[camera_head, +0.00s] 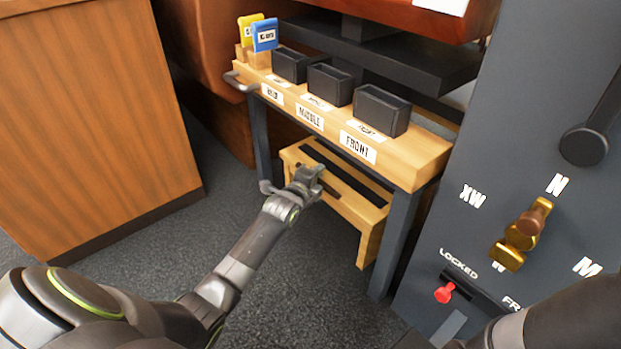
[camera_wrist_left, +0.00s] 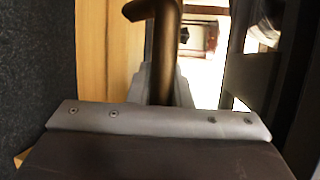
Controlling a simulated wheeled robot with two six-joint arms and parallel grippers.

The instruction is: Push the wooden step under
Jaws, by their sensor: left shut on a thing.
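The wooden step (camera_head: 366,212), with dark tread strips on top, stands on the floor between the legs of the labelled wooden bench (camera_head: 413,160). Its rear part is under the bench top. My left gripper (camera_head: 310,178) is at the step's front edge, near its left half. In the left wrist view it is shut on a bronze bent bar (camera_wrist_left: 164,45). Pale wood shows beside the bar (camera_wrist_left: 108,45); how the bar joins the step is hidden. My right arm enters at the lower right, but its gripper is out of view.
Several black bins (camera_head: 381,110) and a blue card (camera_head: 265,35) sit on the bench. A wooden cabinet (camera_head: 85,120) stands at left. A dark panel (camera_head: 545,100) with a brass knob (camera_head: 521,235) and red lever (camera_head: 445,293) stands at right. Carpet (camera_head: 220,175) before the step is clear.

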